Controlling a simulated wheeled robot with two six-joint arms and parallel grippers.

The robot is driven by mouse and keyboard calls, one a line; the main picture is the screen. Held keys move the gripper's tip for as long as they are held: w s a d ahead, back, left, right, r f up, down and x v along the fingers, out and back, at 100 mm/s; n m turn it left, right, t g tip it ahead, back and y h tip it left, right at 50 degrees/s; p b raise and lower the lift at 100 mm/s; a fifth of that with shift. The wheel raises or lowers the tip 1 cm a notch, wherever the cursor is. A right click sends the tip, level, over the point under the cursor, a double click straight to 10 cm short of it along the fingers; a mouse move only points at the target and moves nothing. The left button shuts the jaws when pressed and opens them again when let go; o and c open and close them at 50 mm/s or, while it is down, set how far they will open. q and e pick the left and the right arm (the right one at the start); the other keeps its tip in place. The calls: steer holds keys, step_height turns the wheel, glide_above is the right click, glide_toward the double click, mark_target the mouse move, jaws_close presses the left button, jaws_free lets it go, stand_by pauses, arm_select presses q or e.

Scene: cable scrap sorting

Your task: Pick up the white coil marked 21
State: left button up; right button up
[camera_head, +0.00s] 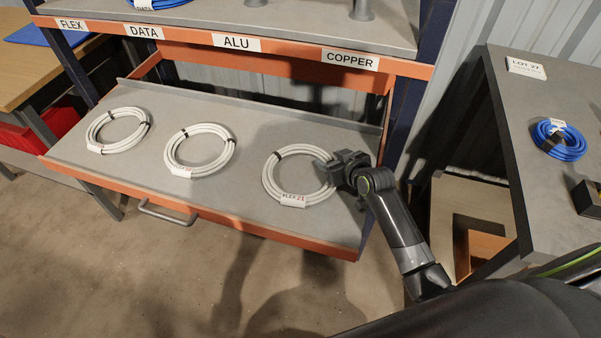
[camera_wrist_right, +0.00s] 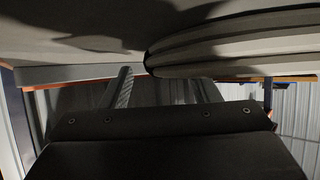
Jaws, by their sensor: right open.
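The white coil marked 21 (camera_head: 272,181) lies flat on the right part of the grey pull-out shelf (camera_head: 240,208). Its tag, reading FLEX 21, is on the front of the ring, and a dark tie shows at its upper left. My right gripper (camera_head: 330,167) is open at the coil's right side; the wrist hides part of the ring there. In the right wrist view the white coil (camera_wrist_right: 240,45) is large and close, beside the two fingers (camera_wrist_right: 165,88). I cannot tell whether the strands are between the fingers. My left gripper is not in view.
Two more white coils, a middle one (camera_head: 170,150) and a left one (camera_head: 93,134), lie on the same shelf. An orange beam (camera_head: 190,37) with FLEX, DATA, ALU and COPPER labels runs above. A grey table (camera_head: 535,180) at the right holds a blue coil (camera_head: 563,146).

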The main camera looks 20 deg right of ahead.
jaws_close()
stand_by(0.3)
steer(key=shift+r, duration=0.15)
